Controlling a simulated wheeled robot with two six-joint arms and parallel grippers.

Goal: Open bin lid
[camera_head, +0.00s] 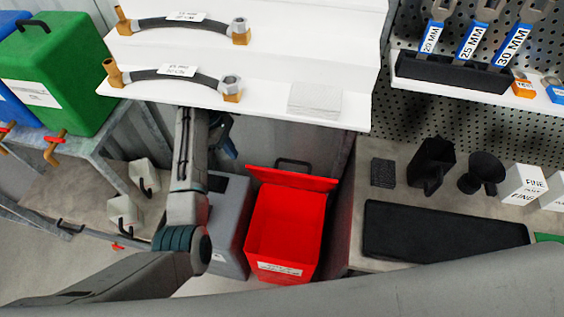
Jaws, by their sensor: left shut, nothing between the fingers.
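The red bin (284,240) stands on the floor at the lower middle, with a white label on its front. Its red lid (291,179) is raised at the back edge, with a dark handle (293,164) behind it, and the inside of the bin shows and looks empty. My left arm reaches up from the lower left. Its gripper (224,138) is partly hidden below the white shelf, up and left of the lid and apart from it, shut and empty. My right gripper is not in view.
A grey bin (233,220) stands left of the red bin. The white shelf (260,101) with two hoses overhangs the area behind. A bench with a black tray (440,231) is at right. A green container (62,70) sits on a metal stand at left.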

